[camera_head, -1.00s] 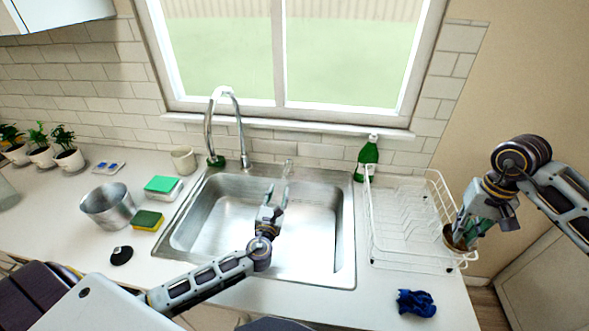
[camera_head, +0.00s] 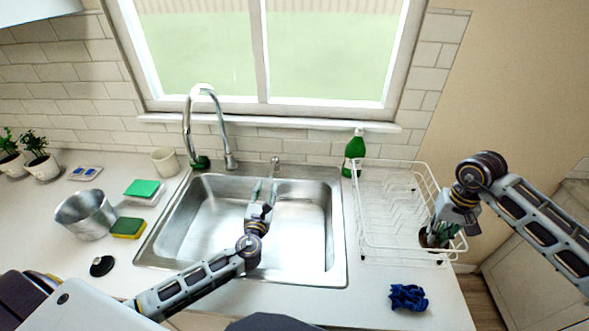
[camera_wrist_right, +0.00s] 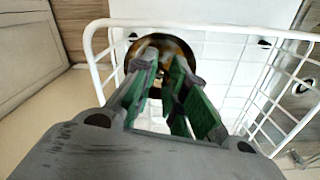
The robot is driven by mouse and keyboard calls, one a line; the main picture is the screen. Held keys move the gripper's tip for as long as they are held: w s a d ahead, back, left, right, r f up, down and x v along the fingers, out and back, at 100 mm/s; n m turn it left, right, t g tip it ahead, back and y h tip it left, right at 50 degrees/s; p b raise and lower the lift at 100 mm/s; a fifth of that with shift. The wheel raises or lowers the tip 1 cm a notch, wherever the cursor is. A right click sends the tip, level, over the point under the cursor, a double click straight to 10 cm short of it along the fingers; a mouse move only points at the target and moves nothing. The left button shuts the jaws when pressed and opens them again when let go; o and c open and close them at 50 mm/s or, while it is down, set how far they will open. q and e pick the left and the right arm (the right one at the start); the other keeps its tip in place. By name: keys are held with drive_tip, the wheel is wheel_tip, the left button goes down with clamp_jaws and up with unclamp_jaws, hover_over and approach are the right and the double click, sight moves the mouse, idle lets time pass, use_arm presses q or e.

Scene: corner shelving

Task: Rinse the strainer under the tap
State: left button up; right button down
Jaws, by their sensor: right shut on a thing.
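A round, bowl-like brown thing with a dark inside, apparently the strainer (camera_head: 424,239), is at the right end of the white dish rack. It also shows in the right wrist view (camera_wrist_right: 185,47). My right gripper (camera_head: 440,228) is shut on it; its green-padded fingers (camera_wrist_right: 165,75) hide part of it. I cannot tell whether it touches the rack. The chrome tap (camera_head: 188,125) arches behind the steel sink (camera_head: 185,240), left of centre. My left gripper (camera_head: 262,190) is over the sink basin with its fingers apart, empty.
The dish rack (camera_head: 385,255) stands right of the sink, near a green bottle (camera_head: 354,150). A blue cloth (camera_head: 409,297) lies in front of the rack. A metal pot (camera_head: 85,215), sponges (camera_head: 128,228) and a cup (camera_head: 164,160) stand left of the sink.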

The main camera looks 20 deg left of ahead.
drive_tip(key=shift+f, duration=1.6)
use_arm(q)
drive_tip(key=shift+w+f, duration=0.2)
drive_tip(key=shift+w+a, duration=0.1)
drive_tip(key=shift+w, duration=0.1)
use_arm(e)
drive_tip(key=shift+r, duration=0.2)
use_arm(q)
approach(274, 162)
drive_tip(key=shift+p+x, duration=0.35)
drive_tip(key=shift+x, duration=2.5)
use_arm(e)
drive_tip(key=shift+r, duration=0.3)
use_arm(q)
drive_tip(key=shift+c, duration=0.3)
clamp_jaws()
